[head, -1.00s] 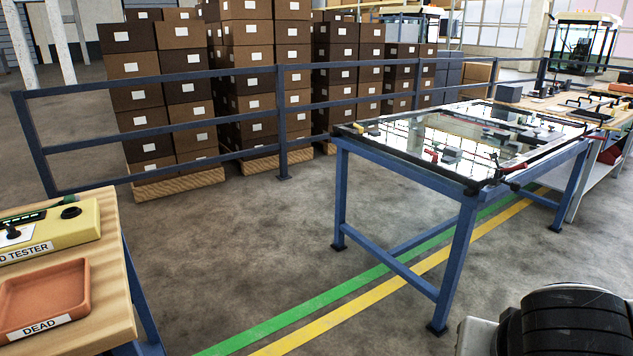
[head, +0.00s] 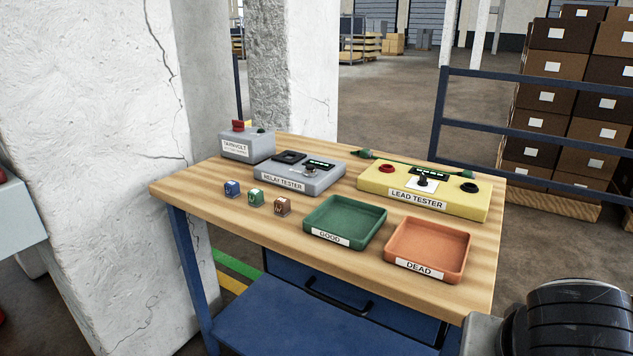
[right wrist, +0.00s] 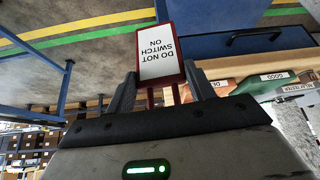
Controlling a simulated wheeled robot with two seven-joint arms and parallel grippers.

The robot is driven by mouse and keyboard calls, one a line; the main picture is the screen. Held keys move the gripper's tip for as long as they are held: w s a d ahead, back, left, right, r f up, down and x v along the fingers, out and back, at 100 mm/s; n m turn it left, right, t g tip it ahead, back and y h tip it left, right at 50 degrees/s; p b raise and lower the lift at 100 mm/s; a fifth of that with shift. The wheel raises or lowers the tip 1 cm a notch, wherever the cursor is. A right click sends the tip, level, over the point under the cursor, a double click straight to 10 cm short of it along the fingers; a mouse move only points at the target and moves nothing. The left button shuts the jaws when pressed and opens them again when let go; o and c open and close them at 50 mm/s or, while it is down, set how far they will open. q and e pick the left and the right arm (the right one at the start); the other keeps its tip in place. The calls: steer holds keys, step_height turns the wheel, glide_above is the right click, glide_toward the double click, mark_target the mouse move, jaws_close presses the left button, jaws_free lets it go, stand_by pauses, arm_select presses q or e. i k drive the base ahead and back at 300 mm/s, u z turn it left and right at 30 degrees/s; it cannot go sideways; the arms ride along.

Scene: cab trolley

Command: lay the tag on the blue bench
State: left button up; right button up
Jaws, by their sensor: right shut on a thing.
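The tag (right wrist: 161,52) is a white plate with a red border and the words DO NOT SWITCH ON, upside down in the right wrist view. My right gripper (right wrist: 163,88) is shut on its red lower part and holds it clear of any surface. A bench (head: 195,190) with a wooden top, blue legs and a blue lower shelf stands in the middle of the head view. The tag and right gripper are outside the head view. My left gripper is in neither view.
The bench top holds a green GOOD tray (head: 345,222), an orange DEAD tray (head: 428,248), a yellow lead tester (head: 425,190), a grey relay tester (head: 297,175), a grey box (head: 247,146) and three small blocks (head: 256,197). A white pillar (head: 90,150) stands left; a blue railing (head: 530,85) is behind.

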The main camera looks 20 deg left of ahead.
mark_target(202, 178)
steer(key=u, duration=2)
steer(key=i, duration=1.65)
